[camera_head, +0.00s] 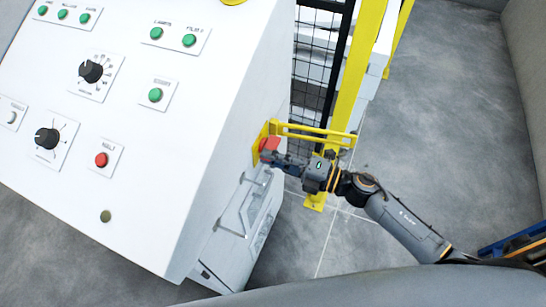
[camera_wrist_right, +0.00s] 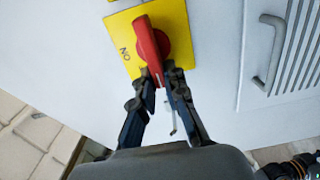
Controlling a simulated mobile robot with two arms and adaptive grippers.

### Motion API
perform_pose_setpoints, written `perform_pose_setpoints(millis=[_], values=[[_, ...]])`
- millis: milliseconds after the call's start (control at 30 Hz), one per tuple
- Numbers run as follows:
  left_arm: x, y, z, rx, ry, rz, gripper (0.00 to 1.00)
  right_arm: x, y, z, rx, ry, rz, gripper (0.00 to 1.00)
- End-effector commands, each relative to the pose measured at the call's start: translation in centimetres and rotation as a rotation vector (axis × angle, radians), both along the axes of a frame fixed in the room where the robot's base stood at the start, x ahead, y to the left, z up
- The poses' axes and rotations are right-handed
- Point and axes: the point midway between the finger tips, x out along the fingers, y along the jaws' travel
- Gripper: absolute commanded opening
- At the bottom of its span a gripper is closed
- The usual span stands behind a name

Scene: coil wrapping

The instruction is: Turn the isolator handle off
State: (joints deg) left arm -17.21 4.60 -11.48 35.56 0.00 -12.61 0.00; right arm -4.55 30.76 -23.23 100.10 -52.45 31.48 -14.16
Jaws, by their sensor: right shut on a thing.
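The red isolator handle (camera_wrist_right: 149,45) sits on a yellow plate (camera_wrist_right: 122,37) on the side of the white cabinet. The word "ON" is readable on the plate in the right wrist view. The handle lies slightly tilted from upright there. My right gripper (camera_wrist_right: 160,78) is shut on the handle's lower end, one finger on each side. In the head view the handle (camera_head: 269,144) and my right gripper (camera_head: 278,157) meet at the cabinet's side. My left gripper is not in view.
The white control cabinet (camera_head: 205,75) with buttons and knobs fills the left. A yellow guard post (camera_head: 358,65) and black mesh fence (camera_head: 313,75) stand behind my right gripper. Metal cabinet handles (camera_head: 243,205) lie below it.

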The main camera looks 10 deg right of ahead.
Motion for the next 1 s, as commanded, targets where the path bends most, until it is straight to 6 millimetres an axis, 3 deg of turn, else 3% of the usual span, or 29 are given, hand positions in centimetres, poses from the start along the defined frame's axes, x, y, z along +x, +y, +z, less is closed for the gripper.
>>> perform_pose_setpoints(millis=[167, 200, 300, 667, 1000], values=[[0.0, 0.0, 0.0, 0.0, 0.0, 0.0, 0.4, -0.1, 0.0, -0.2, -0.004, 0.001, 0.002, 0.0], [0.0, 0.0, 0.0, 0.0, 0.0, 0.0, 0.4, -0.1, 0.0, -0.2, -0.004, 0.001, 0.001, 0.18], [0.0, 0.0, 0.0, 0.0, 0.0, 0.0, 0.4, -0.1, 0.0, -0.2, -0.003, 0.001, 0.001, 0.35], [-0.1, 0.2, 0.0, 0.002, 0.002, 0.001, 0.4, -0.3, -0.4, -0.1, -0.002, 0.002, 0.0, 0.35], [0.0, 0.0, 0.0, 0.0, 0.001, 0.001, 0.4, -3.9, -5.6, -0.3, -0.004, 0.006, 0.0, 0.35]])
